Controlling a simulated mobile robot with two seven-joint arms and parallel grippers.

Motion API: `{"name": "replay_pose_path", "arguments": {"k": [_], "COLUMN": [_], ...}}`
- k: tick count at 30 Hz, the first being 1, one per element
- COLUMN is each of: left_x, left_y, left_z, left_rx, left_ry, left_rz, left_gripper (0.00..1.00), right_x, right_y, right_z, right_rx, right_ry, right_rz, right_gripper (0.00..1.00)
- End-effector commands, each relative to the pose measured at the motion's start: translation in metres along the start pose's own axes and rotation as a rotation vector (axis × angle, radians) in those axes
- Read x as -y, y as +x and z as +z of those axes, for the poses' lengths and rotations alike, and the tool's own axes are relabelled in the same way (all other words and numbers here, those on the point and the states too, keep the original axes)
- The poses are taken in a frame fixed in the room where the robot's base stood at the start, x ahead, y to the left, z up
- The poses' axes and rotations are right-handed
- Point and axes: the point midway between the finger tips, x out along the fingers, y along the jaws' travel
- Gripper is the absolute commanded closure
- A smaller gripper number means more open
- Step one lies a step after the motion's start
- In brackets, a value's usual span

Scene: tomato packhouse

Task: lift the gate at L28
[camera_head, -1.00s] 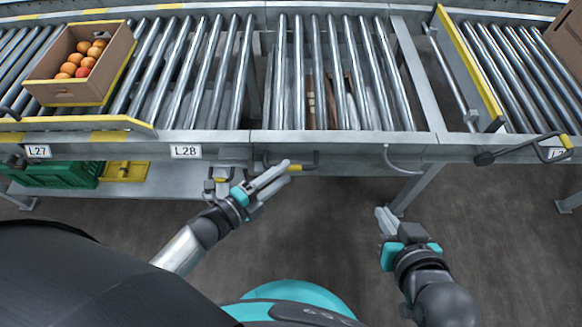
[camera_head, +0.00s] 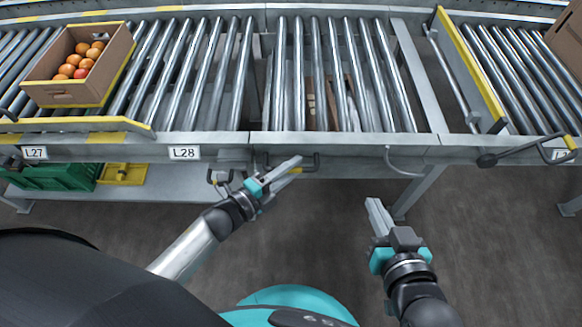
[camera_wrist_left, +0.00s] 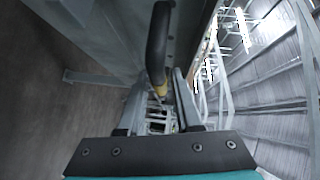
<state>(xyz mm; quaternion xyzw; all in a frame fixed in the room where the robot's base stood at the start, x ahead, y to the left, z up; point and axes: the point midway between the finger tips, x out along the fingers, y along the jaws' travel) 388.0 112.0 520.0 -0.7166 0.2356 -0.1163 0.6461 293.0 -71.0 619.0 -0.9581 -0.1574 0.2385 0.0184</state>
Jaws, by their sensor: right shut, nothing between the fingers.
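The L28 label (camera_head: 185,153) is on the conveyor's front rail. To its right, the roller section (camera_head: 335,75) taken as the gate lies level with the line. A black handle with a yellow grip (camera_head: 297,169) is on its front edge; it also shows in the left wrist view (camera_wrist_left: 157,45). My left gripper (camera_head: 296,166) is open at this handle. In the wrist view the handle's yellow part appears between or just beyond the finger tips; contact cannot be told. My right gripper (camera_head: 372,203) is shut and empty below the front rail, away from the handle.
A cardboard box of tomatoes (camera_head: 60,94) stands on the rollers at the left. A green crate (camera_head: 45,177) and a yellow tray (camera_head: 123,174) are under the conveyor. A grey curved hook (camera_head: 402,168) and a leg (camera_head: 416,190) are near my right gripper. Another handle (camera_head: 520,150) juts out at right.

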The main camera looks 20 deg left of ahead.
Motion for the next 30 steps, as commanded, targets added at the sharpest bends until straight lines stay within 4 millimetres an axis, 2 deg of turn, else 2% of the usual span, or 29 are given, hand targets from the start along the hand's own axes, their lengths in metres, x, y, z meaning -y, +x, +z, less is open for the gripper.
{"name": "replay_pose_path", "arguments": {"k": [1, 7, 9, 30], "left_x": [-0.0001, -0.0001, -0.0001, -0.0001], "left_y": [-0.0001, -0.0002, -0.0003, -0.0004], "left_z": [-0.0001, 0.0, 0.0, 0.0001], "left_rx": [0.0, 0.0, 0.0, 0.0], "left_ry": [0.0, 0.0, 0.0, 0.0], "left_rz": [0.0, 0.0, 0.0, 0.0], "left_gripper": [0.73, 0.96, 1.0, 1.0], "right_x": [-0.0001, -0.0002, -0.0002, -0.0004], "right_y": [0.0, -0.0001, -0.0001, -0.0001], "right_z": [0.0001, 0.0, 0.0001, 0.0], "right_rx": [0.0, 0.0, 0.001, 0.001], "right_ry": [0.0, 0.0, -0.001, -0.001], "right_rz": [0.0, 0.0, 0.0, 0.001], "right_gripper": [1.0, 1.0, 1.0, 1.0]}}
